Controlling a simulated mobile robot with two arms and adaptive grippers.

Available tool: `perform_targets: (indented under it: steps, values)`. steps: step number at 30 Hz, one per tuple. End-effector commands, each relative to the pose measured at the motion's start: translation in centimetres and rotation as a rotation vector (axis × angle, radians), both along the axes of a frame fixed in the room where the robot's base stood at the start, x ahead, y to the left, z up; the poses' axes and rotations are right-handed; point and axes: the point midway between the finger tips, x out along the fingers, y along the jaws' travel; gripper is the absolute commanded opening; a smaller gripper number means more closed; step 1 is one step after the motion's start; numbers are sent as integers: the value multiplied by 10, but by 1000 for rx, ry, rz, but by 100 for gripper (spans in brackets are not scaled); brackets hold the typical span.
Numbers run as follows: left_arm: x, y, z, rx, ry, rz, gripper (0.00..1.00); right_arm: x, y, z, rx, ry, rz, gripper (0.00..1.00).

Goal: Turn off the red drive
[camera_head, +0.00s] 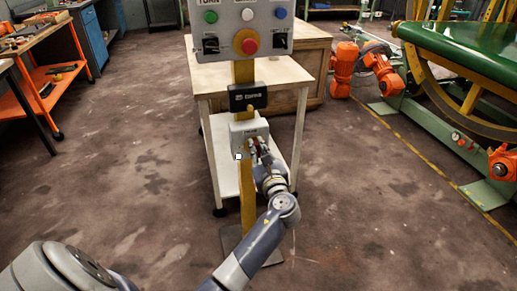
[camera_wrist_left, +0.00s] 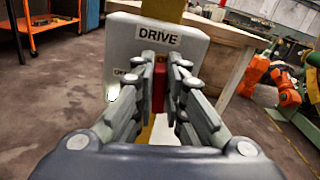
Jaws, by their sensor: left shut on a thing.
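The grey drive box (camera_head: 243,128) is mounted low on the yellow post, below a small black box. In the left wrist view the box (camera_wrist_left: 190,45) bears the label DRIVE, with a partly hidden small label at its left that seems to read OFF. The red drive handle (camera_wrist_left: 158,88) stands out from the box, roughly upright, between my fingers. My left gripper (camera_head: 257,149) is at the box front and shut on the red handle; its fingers (camera_wrist_left: 162,62) lie on both sides of it and hide part of it. My right gripper is not in view.
The button panel (camera_head: 225,30) with a red emergency knob (camera_head: 249,43) is above on the same post (camera_head: 246,205). A pale cart (camera_head: 213,80) stands close behind. Orange robot arms (camera_head: 344,70) and a green machine are at the right. The floor to the left is clear.

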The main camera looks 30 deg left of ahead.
Motion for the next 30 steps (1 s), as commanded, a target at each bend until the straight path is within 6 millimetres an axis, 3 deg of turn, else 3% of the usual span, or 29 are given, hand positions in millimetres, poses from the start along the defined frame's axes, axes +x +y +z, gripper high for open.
perform_targets:
  steps: [11, 23, 30]
  values:
    - [-5, 4, -4, -221, -257, 1, 0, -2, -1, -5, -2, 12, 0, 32]
    - [-9, 7, -10, -469, -545, 1, 0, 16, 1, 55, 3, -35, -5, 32]
    - [-11, 9, -15, -617, -719, 1, 0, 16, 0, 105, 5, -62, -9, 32]
